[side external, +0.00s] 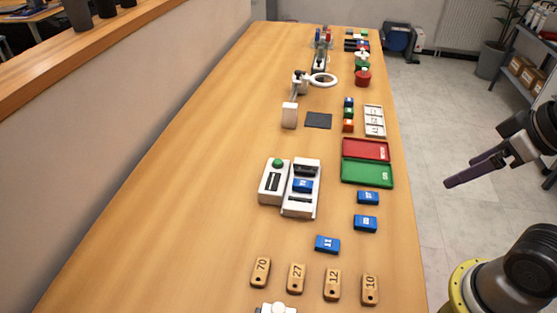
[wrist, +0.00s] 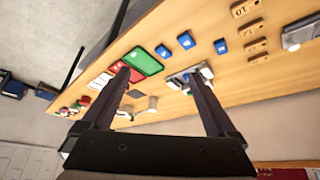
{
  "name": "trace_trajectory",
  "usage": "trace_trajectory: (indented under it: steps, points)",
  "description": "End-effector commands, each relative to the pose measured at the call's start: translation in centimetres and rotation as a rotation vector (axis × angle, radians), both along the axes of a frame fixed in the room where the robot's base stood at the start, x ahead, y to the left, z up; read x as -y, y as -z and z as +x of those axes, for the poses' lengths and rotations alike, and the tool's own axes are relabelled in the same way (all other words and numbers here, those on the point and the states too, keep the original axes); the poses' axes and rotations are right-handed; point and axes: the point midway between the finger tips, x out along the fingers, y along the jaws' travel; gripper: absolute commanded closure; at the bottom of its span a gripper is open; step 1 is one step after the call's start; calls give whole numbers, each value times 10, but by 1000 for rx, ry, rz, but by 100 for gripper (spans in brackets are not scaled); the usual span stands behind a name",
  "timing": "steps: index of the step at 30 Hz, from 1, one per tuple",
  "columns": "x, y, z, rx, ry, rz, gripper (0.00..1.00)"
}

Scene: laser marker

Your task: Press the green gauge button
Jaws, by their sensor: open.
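The green button (side external: 277,163) is a round dome on top of a white gauge box (side external: 268,188) with a dark slot, mid-table in the side external view. A white device (side external: 297,207) stands against its right side with a blue block (side external: 303,185) in it. My gripper (side external: 449,183) is off the table's right edge, well away from the button and over the floor. In the wrist view my gripper (wrist: 157,75) shows two dark fingers spread apart with nothing between them. The gauge is partly behind the right finger there, and I cannot make out the button clearly.
Red (side external: 366,150) and green (side external: 367,173) trays lie between the gauge and my gripper's side. Several blue blocks (side external: 327,244) and numbered wooden tags (side external: 297,277) lie nearer the front. A ring-shaped fixture (side external: 323,80) stands farther back. The table's left side is clear.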

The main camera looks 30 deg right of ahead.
Motion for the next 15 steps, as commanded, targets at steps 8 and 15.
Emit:
trace_trajectory:
  steps: [8, 15]
  points:
    - [0, 0, 0, 0, 0, 0, 59]
    - [0, 0, 0, 0, 0, 0, 100]
